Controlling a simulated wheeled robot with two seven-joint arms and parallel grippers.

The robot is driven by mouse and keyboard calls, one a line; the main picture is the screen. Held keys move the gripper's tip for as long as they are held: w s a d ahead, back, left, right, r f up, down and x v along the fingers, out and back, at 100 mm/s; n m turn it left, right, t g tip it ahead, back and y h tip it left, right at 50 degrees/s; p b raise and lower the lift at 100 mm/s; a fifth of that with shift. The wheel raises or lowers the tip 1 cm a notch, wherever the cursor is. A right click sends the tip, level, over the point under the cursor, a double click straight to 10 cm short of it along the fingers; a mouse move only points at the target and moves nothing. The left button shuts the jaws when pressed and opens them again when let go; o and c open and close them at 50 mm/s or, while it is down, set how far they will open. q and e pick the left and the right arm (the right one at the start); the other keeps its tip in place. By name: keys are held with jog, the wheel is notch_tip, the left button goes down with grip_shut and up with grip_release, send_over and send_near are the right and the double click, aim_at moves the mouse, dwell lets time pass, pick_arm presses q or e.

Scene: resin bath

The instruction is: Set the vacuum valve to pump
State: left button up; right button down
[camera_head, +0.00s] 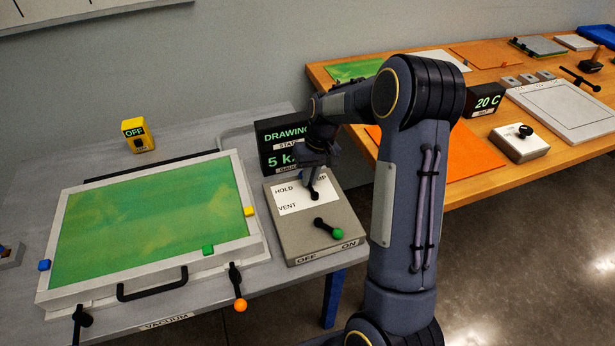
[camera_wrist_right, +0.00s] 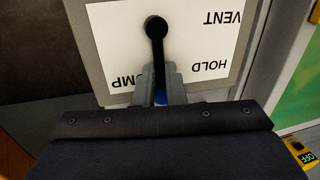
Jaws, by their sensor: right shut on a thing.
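The vacuum valve's black lever (camera_wrist_right: 157,55) is on a white plate (camera_wrist_right: 110,40) marked HOLD, VENT and a partly covered PUMP. In the right wrist view, it runs from its round black hub to a blue end (camera_wrist_right: 160,97) between my fingers, pointing between HOLD and PUMP. My right gripper (camera_head: 311,172) is shut on this end; it also shows in the right wrist view (camera_wrist_right: 160,90). In the head view, the plate lies on a grey control box (camera_head: 287,237), and my gripper covers part of the PUMP label. My left gripper is not in view.
A green-knobbed OFF/ON lever (camera_head: 338,233) sits on the same box, near the valve. A display (camera_head: 270,145) behind reads DRAWING and 5 k, partly hidden. A framed green bath (camera_head: 150,215) with a front handle stands left. An orange-knobbed lever (camera_head: 240,305) is at the front.

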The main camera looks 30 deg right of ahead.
jog(key=shift+d+r+m, duration=0.1)
jog(key=shift+d+m, duration=0.05)
jog(key=shift+m, duration=0.25)
jog(key=c, duration=1.5)
grip_release()
jog(key=r, duration=0.2)
jog(key=d+r, duration=0.1)
jog(key=r, duration=0.4)
jog(key=shift+s+d+r, duration=0.2)
jog(key=shift+d+r, duration=0.05)
jog(key=shift+r, duration=0.05)
